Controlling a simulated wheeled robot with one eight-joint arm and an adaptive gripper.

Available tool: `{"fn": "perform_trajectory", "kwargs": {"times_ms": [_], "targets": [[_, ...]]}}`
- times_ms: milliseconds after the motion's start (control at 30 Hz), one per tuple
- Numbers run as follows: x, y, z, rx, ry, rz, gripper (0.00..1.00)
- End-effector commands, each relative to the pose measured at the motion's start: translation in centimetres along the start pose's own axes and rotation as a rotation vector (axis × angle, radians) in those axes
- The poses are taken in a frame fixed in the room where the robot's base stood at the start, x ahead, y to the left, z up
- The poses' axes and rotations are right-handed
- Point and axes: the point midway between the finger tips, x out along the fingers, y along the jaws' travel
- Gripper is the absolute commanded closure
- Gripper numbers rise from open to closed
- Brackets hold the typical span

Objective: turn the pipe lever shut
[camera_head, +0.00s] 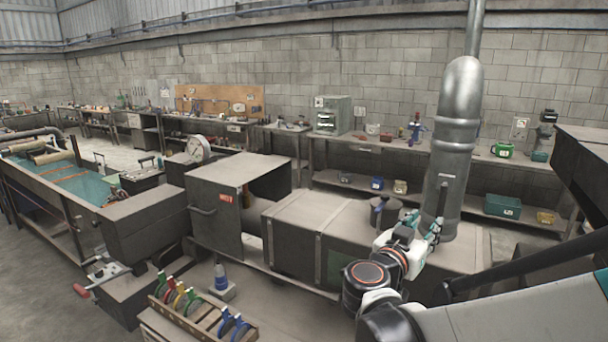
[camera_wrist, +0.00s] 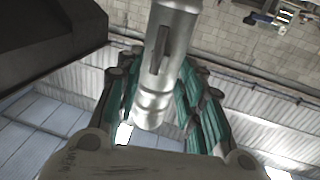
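A grey metal pipe (camera_head: 459,130) stands upright at the right in the head view and also fills the upper middle of the wrist view (camera_wrist: 178,30). A thin, dark lever (camera_head: 443,190) lies roughly along the pipe's lower front; it shows as a dark bar in the wrist view (camera_wrist: 160,48). My gripper (camera_head: 425,224) is just in front of the pipe's lower part, a little below the lever. Its teal fingers (camera_wrist: 160,85) are spread apart and empty, with the pipe appearing between them. I cannot tell whether a fingertip touches the pipe.
The pipe rises from a long, low metal box (camera_head: 335,232). A lidded pot (camera_head: 384,213) stands left of my gripper. An open cabinet (camera_head: 221,212) is further left, and a rack of coloured tools (camera_head: 200,318) is in front. A workbench (camera_head: 465,157) runs along the back wall.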

Motion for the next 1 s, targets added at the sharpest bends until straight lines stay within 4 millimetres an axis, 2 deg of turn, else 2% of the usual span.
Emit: {"fn": "perform_trajectory", "kwargs": {"times_ms": [167, 600, 800, 1000], "targets": [[2.6, 0.0, 0.2, 0.000, 0.000, 0.003, 0.65], [10.8, 0.1, 0.1, -0.001, -0.002, 0.003, 0.65], [12.8, 0.0, 0.1, -0.001, -0.002, 0.001, 0.65], [13.4, 0.0, 0.1, -0.001, -0.002, 0.000, 0.65]]}}
